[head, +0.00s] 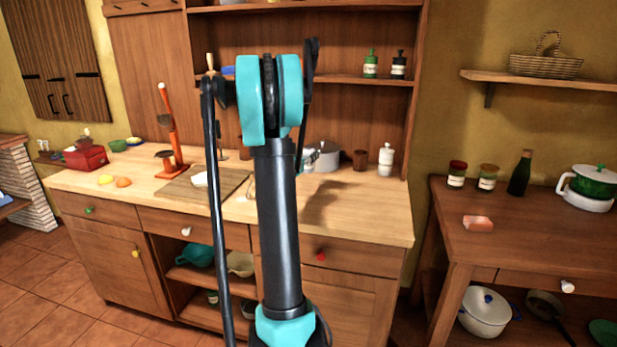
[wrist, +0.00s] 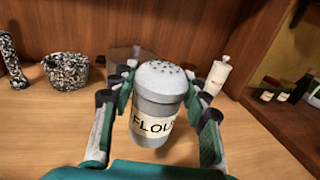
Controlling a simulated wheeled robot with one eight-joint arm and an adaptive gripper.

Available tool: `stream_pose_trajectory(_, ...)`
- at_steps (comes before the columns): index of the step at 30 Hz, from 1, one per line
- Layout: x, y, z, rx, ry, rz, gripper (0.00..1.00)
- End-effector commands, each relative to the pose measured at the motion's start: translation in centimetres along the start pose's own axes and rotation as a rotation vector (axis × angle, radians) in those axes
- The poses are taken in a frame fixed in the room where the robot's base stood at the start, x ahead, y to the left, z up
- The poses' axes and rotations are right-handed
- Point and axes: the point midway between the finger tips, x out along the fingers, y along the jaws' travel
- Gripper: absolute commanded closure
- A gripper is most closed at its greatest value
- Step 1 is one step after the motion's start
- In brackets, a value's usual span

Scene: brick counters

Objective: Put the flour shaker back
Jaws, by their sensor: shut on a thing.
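The flour shaker (wrist: 155,106) is a grey container with a white, holed dome top and a "FLOUR" label. It shows in the wrist view, between the two fingers of my gripper (wrist: 160,112), which is shut on it. The shaker looks close to upright, slightly tilted, over the wooden counter top (wrist: 60,125). I cannot tell whether its base touches the counter. In the head view my own arm covers the gripper and most or all of the shaker.
A white mill (head: 385,160) and a dark wooden cup (head: 360,160) stand at the counter's back right. The mill also shows behind the shaker in the wrist view (wrist: 217,74). A speckled mortar (wrist: 66,72) stands left. The hutch shelf (head: 340,79) holds two bottles.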

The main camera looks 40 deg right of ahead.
Motion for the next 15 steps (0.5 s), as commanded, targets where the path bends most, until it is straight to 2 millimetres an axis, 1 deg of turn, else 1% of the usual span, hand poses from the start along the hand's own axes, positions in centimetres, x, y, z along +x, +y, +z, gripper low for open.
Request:
stream_pose_trajectory(1, 0.1, 0.0, -1.2, 0.000, 0.000, 0.000, 0.87)
stream_pose_trajectory(3, 0.1, 0.1, -2.5, 0.000, 0.000, 0.000, 0.87)
stream_pose_trajectory(6, 0.0, 0.0, -4.0, 0.000, 0.000, 0.000, 0.87)
stream_pose_trajectory(13, 0.0, 0.0, -5.5, 0.000, 0.000, 0.000, 0.87)
stream_pose_trajectory(15, 0.0, 0.0, -6.3, 0.000, 0.000, 0.000, 0.87)
